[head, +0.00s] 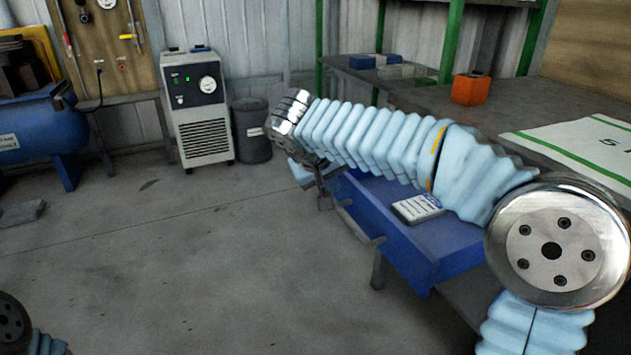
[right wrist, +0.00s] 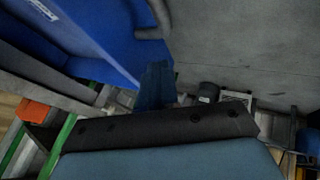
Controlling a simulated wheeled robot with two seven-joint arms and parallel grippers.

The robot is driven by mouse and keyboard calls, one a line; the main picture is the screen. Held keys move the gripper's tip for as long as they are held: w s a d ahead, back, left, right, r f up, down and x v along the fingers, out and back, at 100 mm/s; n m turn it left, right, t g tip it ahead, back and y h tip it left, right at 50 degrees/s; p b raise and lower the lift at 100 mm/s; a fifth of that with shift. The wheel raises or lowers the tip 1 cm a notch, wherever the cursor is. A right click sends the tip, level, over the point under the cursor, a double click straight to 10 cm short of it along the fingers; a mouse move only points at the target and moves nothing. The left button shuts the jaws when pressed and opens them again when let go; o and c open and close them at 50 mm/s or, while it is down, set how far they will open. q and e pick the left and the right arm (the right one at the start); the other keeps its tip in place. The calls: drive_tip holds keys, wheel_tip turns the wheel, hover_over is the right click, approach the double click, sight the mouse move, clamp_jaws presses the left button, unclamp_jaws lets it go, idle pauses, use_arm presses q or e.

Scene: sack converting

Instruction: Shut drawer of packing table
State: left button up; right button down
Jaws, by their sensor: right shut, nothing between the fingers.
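The packing table's drawer (head: 455,262) is blue and stands pulled out below the tabletop, over the floor. A white card or pad with dark markings (head: 417,208) lies in it. A grey handle (head: 377,268) shows on its front face. My right gripper (head: 323,196) is at the far end of the drawer front, with its fingers shut and empty. My right arm hides part of the drawer and table. In the right wrist view, the fingers (right wrist: 156,84) are close to the blue drawer (right wrist: 95,32) and its handle (right wrist: 153,32); contact is unclear. My left gripper is out of view.
The packing table (head: 520,97) has green posts and carries an orange box (head: 471,88) and a white sack sheet (head: 590,143). A dryer unit (head: 199,105), a dark bin (head: 251,130) and a blue compressor (head: 40,130) stand along the wall.

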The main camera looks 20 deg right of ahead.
drive_tip(key=shift+d, duration=0.5)
drive_tip(key=shift+d, duration=0.1)
drive_tip(key=shift+d, duration=0.25)
drive_tip(key=d+p, duration=0.1)
drive_tip(key=d, duration=0.5)
drive_tip(key=w+d, duration=0.1)
drive_tip(key=d, duration=0.6)
drive_tip(key=d+p, duration=0.1)
drive_tip(key=d, duration=0.6)
drive_tip(key=shift+w+d+r+p, duration=0.1)
drive_tip(key=shift+w+p, duration=0.25)
drive_tip(key=shift+d, duration=0.85)
drive_tip(key=shift+w, duration=0.1)
